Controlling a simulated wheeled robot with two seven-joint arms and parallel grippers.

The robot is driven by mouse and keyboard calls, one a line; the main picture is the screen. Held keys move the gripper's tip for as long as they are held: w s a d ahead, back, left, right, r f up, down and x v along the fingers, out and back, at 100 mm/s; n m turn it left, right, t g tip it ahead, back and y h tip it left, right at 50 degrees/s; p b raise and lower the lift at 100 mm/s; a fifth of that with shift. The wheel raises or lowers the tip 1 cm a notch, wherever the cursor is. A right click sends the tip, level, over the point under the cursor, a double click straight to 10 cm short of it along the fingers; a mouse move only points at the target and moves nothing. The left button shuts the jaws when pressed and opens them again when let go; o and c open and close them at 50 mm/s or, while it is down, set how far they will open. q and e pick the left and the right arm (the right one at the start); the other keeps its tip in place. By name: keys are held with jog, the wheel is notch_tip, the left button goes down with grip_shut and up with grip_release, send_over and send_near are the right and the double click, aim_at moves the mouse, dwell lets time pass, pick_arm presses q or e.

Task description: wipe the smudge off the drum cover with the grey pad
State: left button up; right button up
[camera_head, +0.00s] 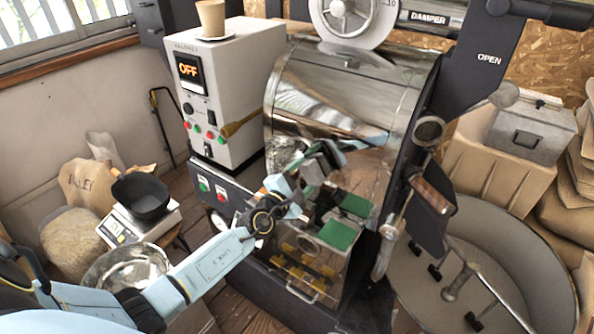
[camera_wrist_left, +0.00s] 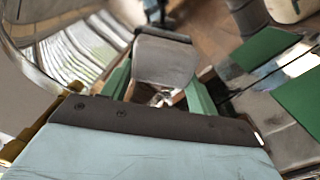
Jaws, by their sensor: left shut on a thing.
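The drum cover (camera_head: 300,95) is the shiny curved metal front of the roaster, in the middle of the head view. It also shows at the left of the left wrist view (camera_wrist_left: 75,45). My left gripper (camera_head: 308,172) is shut on the grey pad (camera_wrist_left: 165,60), which sits between its green fingers. The pad is close to the cover's lower front; I cannot tell whether it touches. The cover mirrors my arm and gripper. I cannot pick out the smudge among the reflections. My right gripper is not in view.
A white control box (camera_head: 225,90) with a cup (camera_head: 211,17) on top stands left of the drum. Green panels (camera_head: 338,235) lie below the cover. A handle (camera_head: 430,195) sticks out at the right, above a round cooling tray (camera_head: 540,265). A scale with a black bowl (camera_head: 140,195) stands left.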

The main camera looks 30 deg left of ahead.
aim_at(317, 182)
pick_arm(q)
jog(key=shift+s+d+r+p, duration=0.15)
jog(key=shift+d+p, duration=0.7)
jog(key=shift+d, duration=1.15)
jog(key=shift+s+d+p, duration=0.15)
jog(key=shift+d+p, duration=0.35)
jog(key=shift+d, duration=0.85)
jog(key=shift+s+d+p, duration=0.1)
jog(key=shift+d+p, duration=0.35)
jog(key=shift+d, duration=0.9)
jog(key=shift+a, duration=0.1)
jog(key=shift+w+a+r+b, duration=0.1)
jog(key=shift+w+a+b, duration=0.15)
jog(key=shift+a, duration=0.75)
jog(key=shift+w+a+b, duration=0.1)
jog(key=shift+a+b, duration=0.2)
jog(key=shift+a, duration=0.7)
jog(key=shift+w+a+b, duration=0.1)
jog(key=shift+a+b, duration=0.45)
jog(key=shift+a, duration=1.4)
jog(key=shift+a+b, duration=0.85)
jog(key=shift+a, duration=0.95)
jog(key=a+b, duration=0.2)
jog(key=a, duration=0.1)
jog(key=shift+w+a+f, duration=0.1)
jog(key=shift+a+f, duration=0.1)
jog(key=shift+a, duration=0.1)
